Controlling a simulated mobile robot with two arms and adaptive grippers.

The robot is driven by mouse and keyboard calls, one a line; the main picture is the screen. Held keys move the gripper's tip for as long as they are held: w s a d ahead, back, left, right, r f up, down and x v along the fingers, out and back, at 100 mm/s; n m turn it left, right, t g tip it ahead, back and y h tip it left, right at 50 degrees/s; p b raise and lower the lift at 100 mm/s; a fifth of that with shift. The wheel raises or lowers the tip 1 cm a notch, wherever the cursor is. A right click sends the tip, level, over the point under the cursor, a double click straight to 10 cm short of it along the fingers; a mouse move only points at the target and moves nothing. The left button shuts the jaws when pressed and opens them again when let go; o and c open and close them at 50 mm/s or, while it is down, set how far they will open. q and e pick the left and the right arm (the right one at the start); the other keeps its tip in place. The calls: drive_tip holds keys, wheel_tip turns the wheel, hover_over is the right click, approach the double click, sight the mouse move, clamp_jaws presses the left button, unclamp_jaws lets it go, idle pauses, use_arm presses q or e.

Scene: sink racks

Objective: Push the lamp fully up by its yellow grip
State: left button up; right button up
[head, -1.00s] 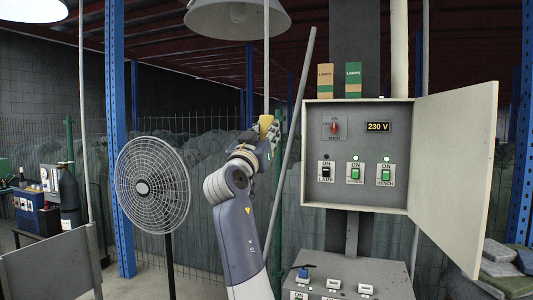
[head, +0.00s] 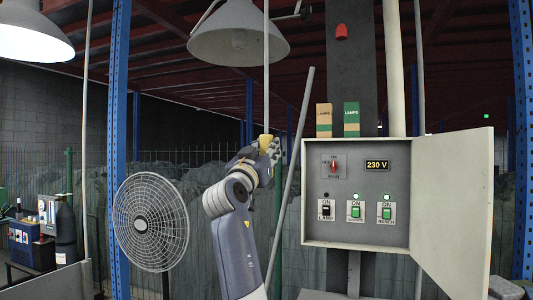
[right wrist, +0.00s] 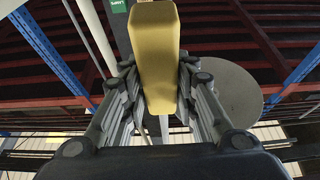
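The lamp has a wide grey shade (head: 238,38) and hangs at the top of the head view. A thin pale rod passes in front of it down to the yellow grip (head: 264,142). My right gripper (head: 268,150) is at this grip, left of the grey cabinet. In the right wrist view the yellow grip (right wrist: 155,55) stands between the two fingers (right wrist: 158,95), which close in on both sides of it. A round grey disc, apparently the shade (right wrist: 228,94), shows to the right there. My left gripper is not in view.
An open switch cabinet (head: 320,225) with its door (head: 455,200) swung right stands right of my arm. A slanted grey pole (head: 293,165) runs close by the gripper. A fan (head: 150,222) stands left. Another lamp (head: 35,35) hangs at the far left.

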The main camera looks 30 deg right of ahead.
drive_tip(key=shift+o, duration=1.2)
drive_tip(key=shift+r, duration=0.15)
drive_tip(key=shift+f, duration=0.2)
drive_tip(key=v, duration=1.2)
drive_tip(key=shift+w, duration=0.1)
